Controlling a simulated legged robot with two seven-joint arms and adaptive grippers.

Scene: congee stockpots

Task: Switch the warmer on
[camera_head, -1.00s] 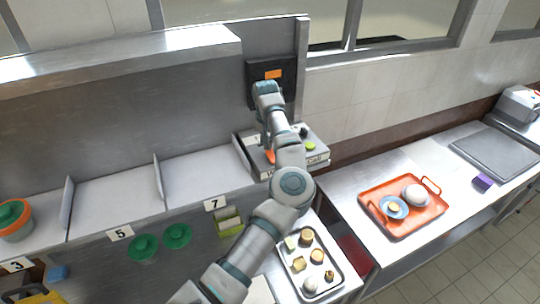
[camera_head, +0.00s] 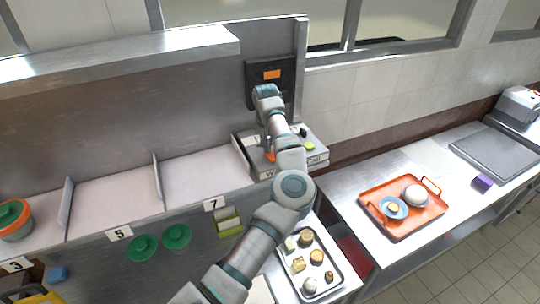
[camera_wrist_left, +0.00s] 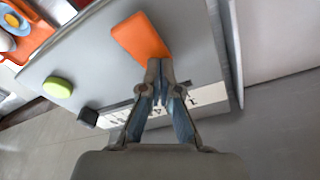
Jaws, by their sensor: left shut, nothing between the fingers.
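The warmer appears to be the grey box (camera_head: 318,158) with a partly hidden lettered label, at the end of the counter beneath the dark wall panel. On its top are an orange switch (camera_head: 270,156), a green round button (camera_head: 309,146) and a small black knob (camera_head: 303,132). The left wrist view shows the orange switch (camera_wrist_left: 141,37), green button (camera_wrist_left: 57,87) and black knob (camera_wrist_left: 88,117). My left gripper (camera_wrist_left: 160,66) is shut and empty, its tips at the orange switch's near edge; I cannot tell whether they touch. In the head view my arm mostly hides it. My right gripper is out of view.
A dark panel with an orange screen (camera_head: 271,75) is on the wall behind my wrist. A metal tray of food pieces (camera_head: 333,284) sits in front. An orange tray (camera_head: 375,207) with a plate and a white round item lies right. The counter bays at left are largely clear.

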